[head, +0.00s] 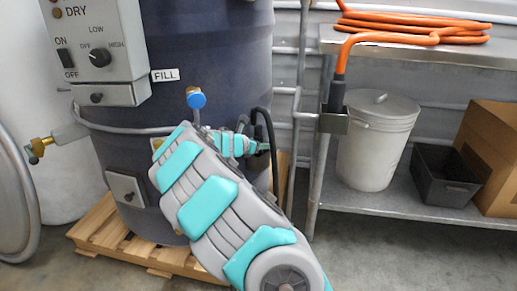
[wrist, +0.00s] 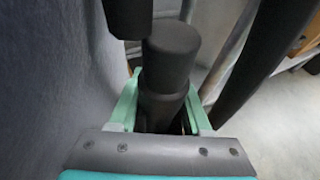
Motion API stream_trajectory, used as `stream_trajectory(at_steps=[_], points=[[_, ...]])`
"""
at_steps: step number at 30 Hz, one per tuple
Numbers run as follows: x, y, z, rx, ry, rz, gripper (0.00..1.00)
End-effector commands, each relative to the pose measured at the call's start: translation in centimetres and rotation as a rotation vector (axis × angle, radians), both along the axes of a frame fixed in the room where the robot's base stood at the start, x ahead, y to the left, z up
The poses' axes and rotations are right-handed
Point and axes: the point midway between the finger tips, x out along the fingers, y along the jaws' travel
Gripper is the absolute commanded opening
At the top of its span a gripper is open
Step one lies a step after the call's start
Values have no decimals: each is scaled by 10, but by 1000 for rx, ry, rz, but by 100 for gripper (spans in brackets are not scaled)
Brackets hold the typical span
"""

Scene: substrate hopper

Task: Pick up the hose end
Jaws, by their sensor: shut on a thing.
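A black cylindrical hose end (wrist: 168,62) stands between the two green fingers of my gripper (wrist: 160,100) in the wrist view. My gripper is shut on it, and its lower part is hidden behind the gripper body. In the head view my gripper (head: 263,147) is beside the dark hopper (head: 225,75), and the held part is too small to make out. A thin black hose (head: 271,135) loops there. In the wrist view a thick dark hose (wrist: 268,50) curves along the right, and another black cylinder (wrist: 127,16) is above left of the hose end.
An orange hose (head: 400,30) lies coiled on the steel table (head: 480,55), its dark lower end (head: 337,95) in a bracket at the table leg. A white bucket (head: 375,145), grey bin (head: 440,180) and cardboard box (head: 490,150) stand on the lower shelf. The hopper stands on a wooden pallet (head: 110,235).

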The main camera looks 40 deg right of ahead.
Motion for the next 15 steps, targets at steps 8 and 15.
stream_trajectory(at_steps=[8,15], points=[[0,0,1,0,0,0,0],[0,0,13,0,-2,0,0]])
